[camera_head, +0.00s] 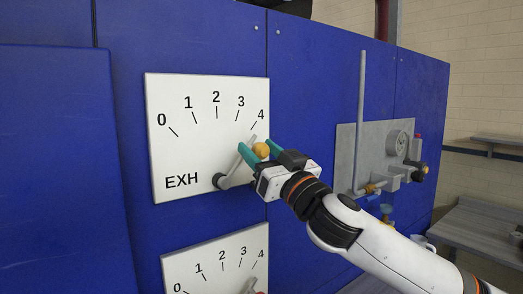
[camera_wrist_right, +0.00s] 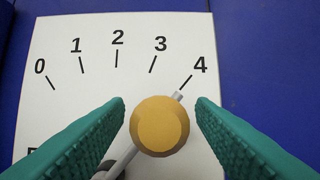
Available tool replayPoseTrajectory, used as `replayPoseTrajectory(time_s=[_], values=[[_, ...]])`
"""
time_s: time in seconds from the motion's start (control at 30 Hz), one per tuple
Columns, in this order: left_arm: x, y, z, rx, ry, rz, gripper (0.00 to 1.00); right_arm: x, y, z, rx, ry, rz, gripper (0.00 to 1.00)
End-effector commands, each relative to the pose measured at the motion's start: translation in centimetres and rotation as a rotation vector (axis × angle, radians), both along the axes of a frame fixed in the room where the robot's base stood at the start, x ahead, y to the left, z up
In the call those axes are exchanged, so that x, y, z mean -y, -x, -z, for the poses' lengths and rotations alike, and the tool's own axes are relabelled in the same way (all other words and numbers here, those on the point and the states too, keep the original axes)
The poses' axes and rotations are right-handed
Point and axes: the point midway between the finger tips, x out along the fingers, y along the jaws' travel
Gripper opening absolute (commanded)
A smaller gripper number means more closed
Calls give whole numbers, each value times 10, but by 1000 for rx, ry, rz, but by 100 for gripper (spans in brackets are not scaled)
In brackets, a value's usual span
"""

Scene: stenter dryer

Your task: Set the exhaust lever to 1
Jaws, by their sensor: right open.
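The exhaust dial plate (camera_head: 185,105), white and marked EXH with a scale from 0 to 4, is on the blue panel. Its grey lever (camera_head: 236,172) pivots at the plate's lower part and points up and right at the 4 mark. The lever's round orange-yellow knob (camera_head: 261,150) is near the lever's outer end. My right gripper (camera_head: 258,150) is at the knob with its green fingers open. In the right wrist view the knob (camera_wrist_right: 159,126) sits between the two fingers, with a gap on each side. My left gripper is not in view.
A second white dial plate (camera_head: 213,262) with the same scale is just below. A grey bench (camera_head: 480,228) stands at the far right.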

Motion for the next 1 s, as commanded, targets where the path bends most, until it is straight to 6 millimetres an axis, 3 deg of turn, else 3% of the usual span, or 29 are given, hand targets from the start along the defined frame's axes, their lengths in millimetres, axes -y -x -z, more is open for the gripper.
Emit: replayPoseTrajectory(time_s=[0.1,0.4,0.73,1.0], values=[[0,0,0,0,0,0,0,0,0,0,0,0,0,47],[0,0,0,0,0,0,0,0,0,0,-1,-1,1,0],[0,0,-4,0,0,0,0,-2,1,-3,17,23,0,0],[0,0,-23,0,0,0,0,-17,6,-13,102,142,-3,0]])
